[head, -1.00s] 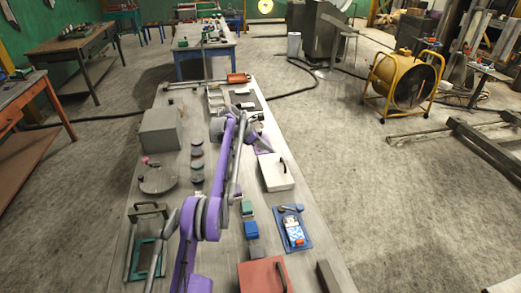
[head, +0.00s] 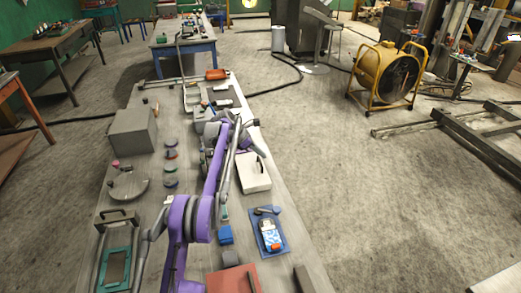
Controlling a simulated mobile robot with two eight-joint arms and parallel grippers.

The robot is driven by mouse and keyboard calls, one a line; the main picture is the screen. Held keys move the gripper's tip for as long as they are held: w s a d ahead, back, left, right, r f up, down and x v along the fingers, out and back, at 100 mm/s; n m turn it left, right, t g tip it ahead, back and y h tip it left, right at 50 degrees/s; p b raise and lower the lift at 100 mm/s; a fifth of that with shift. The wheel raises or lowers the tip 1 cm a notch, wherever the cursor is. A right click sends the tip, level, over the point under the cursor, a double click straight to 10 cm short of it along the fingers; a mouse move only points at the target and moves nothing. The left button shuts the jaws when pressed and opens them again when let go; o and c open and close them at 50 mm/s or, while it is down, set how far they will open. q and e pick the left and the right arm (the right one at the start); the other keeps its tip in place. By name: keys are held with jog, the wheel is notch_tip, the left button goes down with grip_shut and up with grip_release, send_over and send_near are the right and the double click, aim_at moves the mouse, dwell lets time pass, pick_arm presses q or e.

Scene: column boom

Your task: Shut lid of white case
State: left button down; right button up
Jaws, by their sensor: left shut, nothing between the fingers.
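The white case (head: 253,178) sits on the long grey bench, right of my purple arm. It is a low box with a dark handle on its top. Its top looks flat and lying down over the body; at this size I cannot tell whether any gap is left at the rim. My left gripper (head: 261,150) is at the far edge of the case, small in the picture. It is shut and empty. I cannot tell whether it touches the case. My arm hides part of the bench left of the case. My right gripper is not in view.
A blue tray (head: 283,248) with small items lies nearer on the bench. A red box (head: 225,281) and a small blue block (head: 225,235) are at the near end. A grey box (head: 132,131) and several round jars stand to the left.

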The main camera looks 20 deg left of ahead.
pick_arm(q)
jog(key=shift+w, duration=0.15)
jog(key=shift+w+d+f+y, duration=0.25)
jog(key=shift+d+f+y, duration=0.05)
jog(key=shift+d+f, duration=0.1)
jog(key=shift+s+a, duration=0.15)
jog(key=shift+r, duration=0.15)
jog(key=v, duration=1)
jog(key=shift+r+p, duration=0.3)
